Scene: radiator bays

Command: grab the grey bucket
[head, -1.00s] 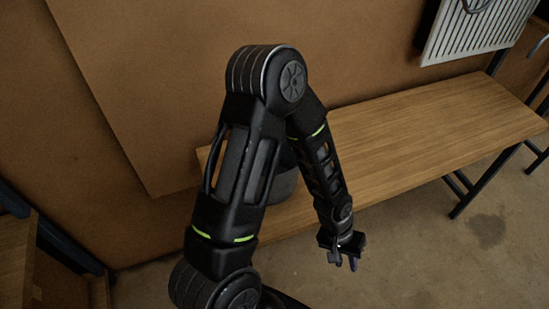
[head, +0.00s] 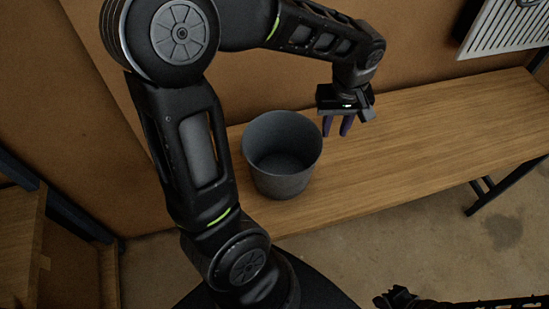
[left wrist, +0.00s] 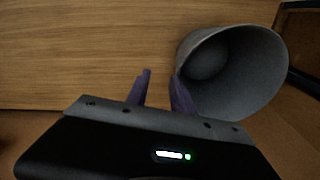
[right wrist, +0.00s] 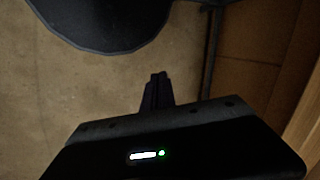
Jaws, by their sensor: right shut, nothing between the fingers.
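The grey bucket (head: 281,158) stands upright and empty on the wooden bench, its open top facing up. It also shows in the left wrist view (left wrist: 250,75), at the right. My left gripper (head: 338,132) is just to the right of the bucket, at about rim height or above. Its two purple fingers (left wrist: 158,88) are apart with nothing between them. In the left wrist view one finger overlaps the bucket's near rim; I cannot tell if they touch. My right gripper (right wrist: 157,88) is shut and empty, over the floor away from the bucket.
The wooden bench (head: 430,135) is clear to the right of the bucket. A brown panel wall (head: 290,75) rises behind it. A white slatted radiator (head: 505,30) hangs at the upper right. A wooden shelf unit (head: 22,240) stands at the left.

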